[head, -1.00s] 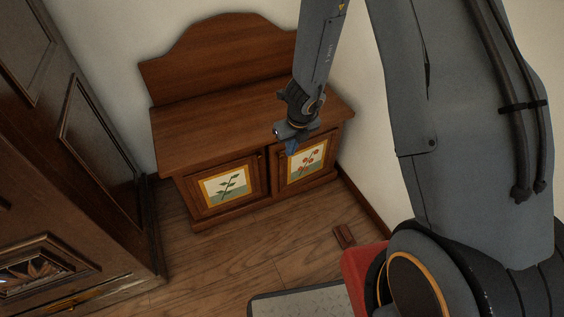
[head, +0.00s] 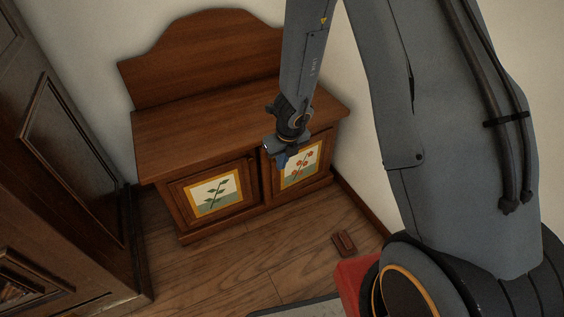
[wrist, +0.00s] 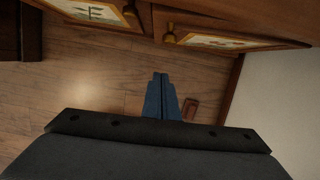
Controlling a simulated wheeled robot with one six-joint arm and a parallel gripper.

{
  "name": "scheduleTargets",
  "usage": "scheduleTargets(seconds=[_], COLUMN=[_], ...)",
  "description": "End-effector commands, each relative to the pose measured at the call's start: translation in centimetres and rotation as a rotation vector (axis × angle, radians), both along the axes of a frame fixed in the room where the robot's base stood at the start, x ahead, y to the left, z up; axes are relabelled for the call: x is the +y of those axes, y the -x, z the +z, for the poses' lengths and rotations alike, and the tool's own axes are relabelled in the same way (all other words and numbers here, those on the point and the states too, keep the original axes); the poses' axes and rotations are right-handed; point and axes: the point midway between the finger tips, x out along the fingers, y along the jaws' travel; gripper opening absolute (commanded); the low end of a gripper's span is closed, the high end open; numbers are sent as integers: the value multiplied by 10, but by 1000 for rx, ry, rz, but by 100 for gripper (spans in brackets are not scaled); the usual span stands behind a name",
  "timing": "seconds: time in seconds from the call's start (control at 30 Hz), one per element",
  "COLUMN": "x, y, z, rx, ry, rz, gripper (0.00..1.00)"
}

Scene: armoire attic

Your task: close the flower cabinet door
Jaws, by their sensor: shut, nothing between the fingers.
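The low wooden cabinet (head: 190,125) has two doors with painted panels. The right door, with red flowers (head: 302,163), also shows in the wrist view (wrist: 215,41) with a brass knob (wrist: 170,38). The left door (head: 213,194) carries a green plant picture. Both doors look flush or nearly so; I cannot tell whether a small gap remains. My gripper (head: 281,161) is shut and empty, in front of the cabinet near the gap between the doors. Its blue fingers (wrist: 161,98) appear over floor in the wrist view, apart from the doors. My gripper hides part of the right door's upper left edge.
A dark carved armoire (head: 60,160) stands at the left. A small reddish-brown block (head: 343,243) lies on the floor in front of the cabinet's right end. A white wall is close on the right. The wooden floor (head: 225,270) before the cabinet is mostly clear.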

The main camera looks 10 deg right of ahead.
Motion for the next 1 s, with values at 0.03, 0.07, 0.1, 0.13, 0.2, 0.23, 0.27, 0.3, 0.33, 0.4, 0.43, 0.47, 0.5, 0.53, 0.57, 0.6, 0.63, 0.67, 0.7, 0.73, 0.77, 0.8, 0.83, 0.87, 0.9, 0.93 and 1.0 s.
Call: scheduleTargets(seconds=[0.03, 0.07, 0.1, 0.13, 0.2, 0.23, 0.27, 0.3, 0.33, 0.4, 0.43, 0.47, 0.5, 0.53, 0.57, 0.6, 0.63, 0.67, 0.7, 0.73, 0.77, 0.8, 0.83, 0.87, 0.9, 0.93, 1.0], x=[0, 1, 1, 1, 1, 2, 2, 2, 3, 4, 4, 5, 5, 6, 6, 7, 7, 8, 8, 9, 9, 10, 10, 10, 11, 11, 12], y=[-2, -3, -3, -4, -5, -6, -6, -7, -8, -11, -13, -14, -16, -18, -19, -21, -23, -24, -26, -27, -29, -31, -32, -33, -35, -36, -38], z=[-8, -10, -14, -16, -21, -23, -25, -20, -19, -18, -18, -18, -18, -18, -18, -18, -18, -18, -18, -18, -18, -18, -18, -18, -19, -19, -19], rx=[0, 0, 0, 0, 0, 0, 0, 1, 1, 1, 1, 1, 1, 1, 1, 1, 1, 1, 1, 1, 0, 1, 1, 0, 1, 1, 0], ry=[0, 0, 0, 0, 0, 0, 0, 1, 1, 1, 1, 1, 1, 1, 1, 1, 1, 1, 1, 1, 0, 1, 1, 0, 1, 1, 0], rz=[1, 1, 1, 0, 0, 0, 0, 1, 1, 1, 1, 1, 1, 1, 1, 1, 1, 1, 1, 1, 1, 1, 1, 1, 1, 1, 1], gripper=[0, 0, 0, 0, 0, 0, 0, 0, 0, 0, 0, 0, 0, 0, 0, 0, 0, 0, 0, 0, 0, 0, 0, 0, 0, 0, 0])
